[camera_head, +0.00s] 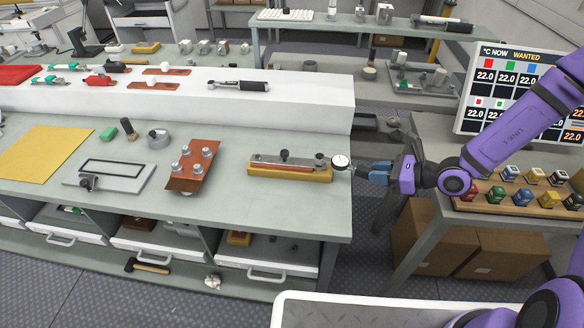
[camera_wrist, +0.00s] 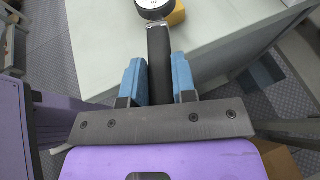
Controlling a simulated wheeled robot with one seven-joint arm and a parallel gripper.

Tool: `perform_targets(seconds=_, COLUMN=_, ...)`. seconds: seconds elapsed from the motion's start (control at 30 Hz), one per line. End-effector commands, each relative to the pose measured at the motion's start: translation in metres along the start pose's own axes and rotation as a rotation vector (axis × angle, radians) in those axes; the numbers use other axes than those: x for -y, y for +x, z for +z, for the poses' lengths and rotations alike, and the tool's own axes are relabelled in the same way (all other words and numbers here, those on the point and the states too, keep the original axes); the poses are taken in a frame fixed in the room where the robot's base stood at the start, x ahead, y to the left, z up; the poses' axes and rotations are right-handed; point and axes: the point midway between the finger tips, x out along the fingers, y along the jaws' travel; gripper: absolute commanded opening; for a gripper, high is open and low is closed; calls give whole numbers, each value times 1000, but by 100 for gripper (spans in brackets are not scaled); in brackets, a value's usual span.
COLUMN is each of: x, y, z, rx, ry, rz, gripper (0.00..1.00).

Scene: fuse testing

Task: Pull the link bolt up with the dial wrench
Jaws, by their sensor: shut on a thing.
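My gripper (camera_head: 378,173) is at the right end of the bench, with its blue fingers shut on the black handle of the dial wrench (camera_wrist: 159,62). The wrench's round white dial (camera_head: 341,161) points left, close to the right end of a yellow wooden block (camera_head: 300,176). On the block lies a metal link bar with upright bolts; one link bolt (camera_head: 319,157) stands at its right end, beside the dial. I cannot tell whether the wrench head is engaged on it. In the wrist view the block's yellow corner (camera_wrist: 177,14) shows just beyond the dial; the bolt is hidden there.
A brown board with several metal posts (camera_head: 189,168) and a grey framed plate (camera_head: 110,175) stand left on the bench. A white raised shelf (camera_head: 310,98) runs behind, with another wrench (camera_head: 238,86) on it. A display (camera_head: 500,85) and a block rack (camera_head: 520,208) are at right.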

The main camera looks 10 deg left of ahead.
Motion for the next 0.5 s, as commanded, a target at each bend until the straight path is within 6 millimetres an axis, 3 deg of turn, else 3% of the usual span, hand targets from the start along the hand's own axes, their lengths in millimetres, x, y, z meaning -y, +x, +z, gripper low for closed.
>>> perform_targets(seconds=0.27, x=-33, y=5, z=5, rx=15, ry=59, rz=-136, gripper=0)
perform_targets(seconds=0.5, x=-35, y=3, z=4, rx=14, ry=66, rz=-179, gripper=0)
